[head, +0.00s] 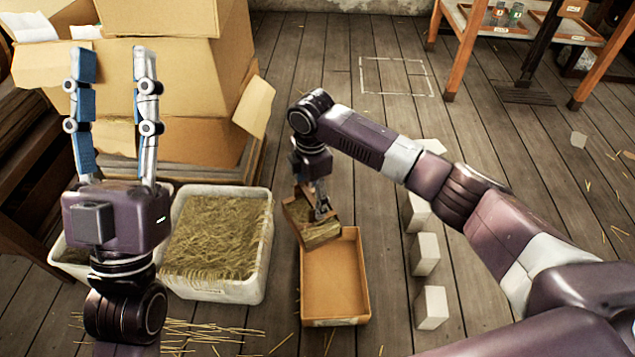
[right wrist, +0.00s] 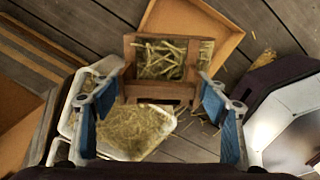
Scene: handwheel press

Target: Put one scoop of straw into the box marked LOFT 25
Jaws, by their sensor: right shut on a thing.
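My right gripper (head: 322,208) is shut on a wooden scoop (head: 297,210), which also shows between the blue fingers in the right wrist view (right wrist: 130,62). Straw (right wrist: 160,58) lies in the scoop. The scoop hangs at the far end of an open, shallow cardboard box (head: 335,277), whose visible floor is bare. No LOFT 25 lettering is readable on this box. A white tub of straw (head: 258,262) stands to its left. My left gripper (head: 112,66) is raised and empty, its fingers wide apart.
Another white tub (head: 57,245) is partly hidden behind my left gripper. Large cardboard boxes (head: 195,65) are stacked at the back left. Several white blocks (head: 425,253) line the floor right of the open box. Loose straw lies in front. The floor behind is mostly clear.

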